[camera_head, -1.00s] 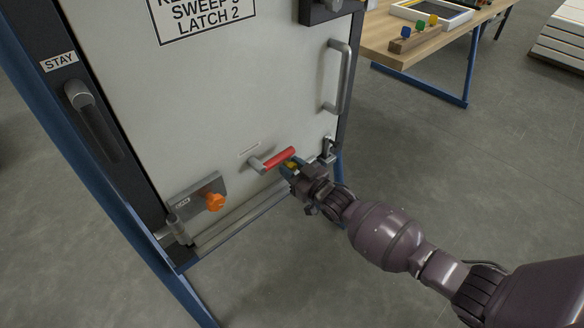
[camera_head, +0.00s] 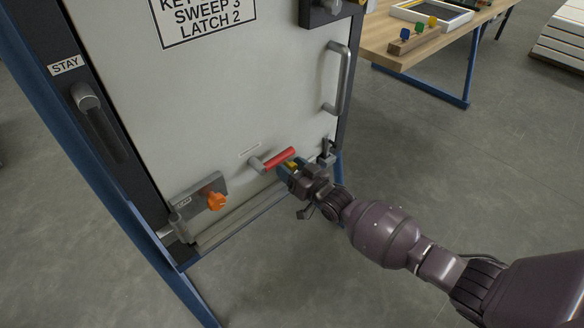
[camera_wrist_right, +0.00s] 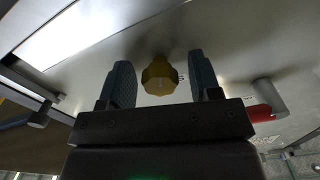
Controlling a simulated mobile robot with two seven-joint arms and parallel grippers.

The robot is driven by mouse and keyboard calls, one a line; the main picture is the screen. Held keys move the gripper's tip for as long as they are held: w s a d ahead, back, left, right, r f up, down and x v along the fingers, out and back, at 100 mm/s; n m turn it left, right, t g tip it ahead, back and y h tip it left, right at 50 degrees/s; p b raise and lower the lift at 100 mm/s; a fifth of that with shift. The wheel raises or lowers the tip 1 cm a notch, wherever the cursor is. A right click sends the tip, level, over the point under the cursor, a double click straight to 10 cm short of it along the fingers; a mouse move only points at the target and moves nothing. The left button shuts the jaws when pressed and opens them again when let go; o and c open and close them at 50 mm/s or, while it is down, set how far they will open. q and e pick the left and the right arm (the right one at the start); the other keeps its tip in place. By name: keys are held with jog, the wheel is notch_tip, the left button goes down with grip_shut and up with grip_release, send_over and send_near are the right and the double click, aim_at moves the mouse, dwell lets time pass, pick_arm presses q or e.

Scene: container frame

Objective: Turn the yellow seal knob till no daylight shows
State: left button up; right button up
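The yellow seal knob (camera_wrist_right: 160,76) is on the grey door (camera_head: 240,90), low down. In the wrist view it sits between the two fingertips of my right gripper (camera_wrist_right: 161,80), with a visible space on each side. The fingers are open and do not appear to touch the knob. A bright white strip (camera_wrist_right: 75,35) crosses the upper left of the wrist view. My left gripper is not in view.
A red-gripped lever (camera_head: 279,158) is just left of my right gripper. An orange knob (camera_head: 217,201) on a metal plate is lower left. A grey pull handle (camera_head: 338,78) and a wooden table (camera_head: 430,45) are at the right. The floor in front is clear.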

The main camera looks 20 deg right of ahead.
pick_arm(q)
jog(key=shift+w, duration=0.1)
pick_arm(e)
jog(key=shift+s, duration=0.1)
jog(key=shift+s+d, duration=0.15)
jog(key=shift+s, duration=0.05)
pick_arm(q)
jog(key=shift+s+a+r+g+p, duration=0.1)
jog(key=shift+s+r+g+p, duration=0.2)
jog(key=shift+p, duration=1.1)
pick_arm(e)
jog(key=v, duration=1)
jog(key=shift+s, duration=0.1)
